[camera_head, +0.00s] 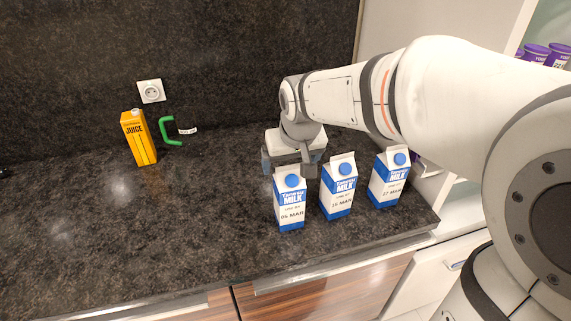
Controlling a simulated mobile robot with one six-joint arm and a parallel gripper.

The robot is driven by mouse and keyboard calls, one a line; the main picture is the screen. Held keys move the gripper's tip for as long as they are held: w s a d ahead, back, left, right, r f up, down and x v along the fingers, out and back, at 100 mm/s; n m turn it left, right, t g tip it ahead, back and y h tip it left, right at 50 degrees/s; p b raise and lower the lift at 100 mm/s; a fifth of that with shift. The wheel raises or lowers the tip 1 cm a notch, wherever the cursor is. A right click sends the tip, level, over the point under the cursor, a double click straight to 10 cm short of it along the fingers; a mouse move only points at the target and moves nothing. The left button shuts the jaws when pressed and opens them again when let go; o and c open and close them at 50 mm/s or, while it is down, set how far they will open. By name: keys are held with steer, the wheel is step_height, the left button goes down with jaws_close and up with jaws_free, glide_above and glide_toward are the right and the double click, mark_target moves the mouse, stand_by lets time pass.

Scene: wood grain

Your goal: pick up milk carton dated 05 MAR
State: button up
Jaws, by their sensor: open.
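The milk carton dated 05 MAR (290,203) stands upright on the dark counter, the leftmost of three blue and white cartons. The carton dated 19 MAR (338,187) stands to its right, and the carton dated 27 MAR (389,179) stands farthest right. My gripper (290,168) is open, just behind and above the 05 MAR carton. Its fingers show on either side of that carton's top. Parts of them are hidden, and I cannot tell whether they touch the carton.
An orange juice carton (139,137) and a green handle-shaped object (168,131) with a white tag stand at the back left. A wall socket (150,91) is above them. The counter (200,220) is clear at left and centre. Purple-lidded tubs (535,50) sit on a shelf at right.

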mark_target(289, 171)
steer(key=shift+w+a+r, duration=0.15)
steer(key=shift+w+r, duration=0.05)
steer(key=shift+w, duration=0.05)
steer(key=shift+w+f, duration=0.15)
steer(key=shift+f, duration=0.15)
steer(key=x, duration=0.2)
steer(key=p+x, duration=0.1)
steer(key=x, duration=0.4)
steer(key=shift+s+f, duration=0.15)
steer(key=shift+s, duration=0.15)
jaws_close()
stand_by(0.3)
